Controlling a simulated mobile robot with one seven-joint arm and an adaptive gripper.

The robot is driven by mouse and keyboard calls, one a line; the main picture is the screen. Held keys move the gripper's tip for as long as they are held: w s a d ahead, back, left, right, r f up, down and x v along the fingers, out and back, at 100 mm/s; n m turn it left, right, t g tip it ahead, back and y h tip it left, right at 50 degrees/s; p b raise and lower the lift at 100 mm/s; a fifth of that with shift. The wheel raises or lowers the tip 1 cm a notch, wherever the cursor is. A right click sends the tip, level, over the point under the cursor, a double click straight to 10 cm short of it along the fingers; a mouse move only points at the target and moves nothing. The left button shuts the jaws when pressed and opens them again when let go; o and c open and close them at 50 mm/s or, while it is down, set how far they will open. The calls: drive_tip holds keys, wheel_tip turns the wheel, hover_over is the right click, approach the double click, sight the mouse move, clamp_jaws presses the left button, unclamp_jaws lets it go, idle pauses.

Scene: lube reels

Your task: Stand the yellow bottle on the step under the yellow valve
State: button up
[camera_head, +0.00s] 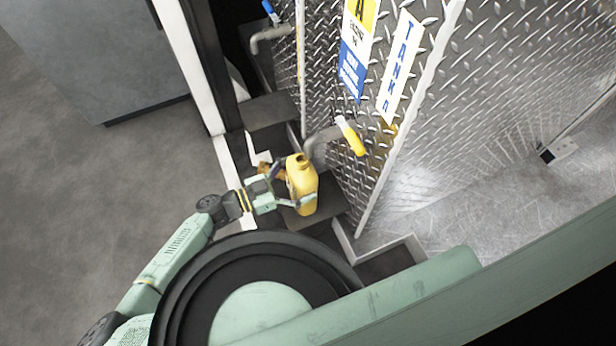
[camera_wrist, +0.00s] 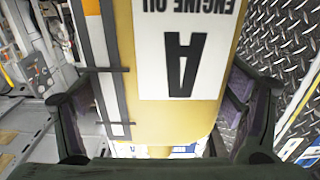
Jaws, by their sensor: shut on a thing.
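The yellow bottle (camera_head: 303,185) is in my gripper (camera_head: 293,186), which is shut around its sides. The bottle looks roughly upright in the head view. In the wrist view the bottle (camera_wrist: 222,70) fills the middle, with an upside-down "A ENGINE OIL" label, a finger on each side. The yellow valve (camera_head: 351,137) is a yellow handle on a grey bent pipe on the panel, up and right of the bottle. The dark step (camera_head: 328,222) lies beneath the bottle, partly hidden by it and my gripper. I cannot tell whether the bottle's base touches the step.
The diamond-plate panel (camera_head: 480,110) stands close to the right, with a "TANK A" sign (camera_head: 398,68). A blue valve (camera_head: 269,9) and another dark step (camera_head: 268,111) are farther back. A grey cabinet (camera_head: 120,55) stands at upper left. Floor at left is clear.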

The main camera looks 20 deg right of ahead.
drive_tip(key=shift+d+f, duration=0.7)
drive_tip(key=shift+d, duration=0.35)
drive_tip(key=shift+b, duration=0.3)
drive_tip(key=shift+f, duration=0.2)
drive_tip(key=o, duration=1.5)
drive_tip(key=shift+r, duration=0.1)
drive_tip(key=a, duration=1.2)
drive_tip(key=shift+s, duration=0.2)
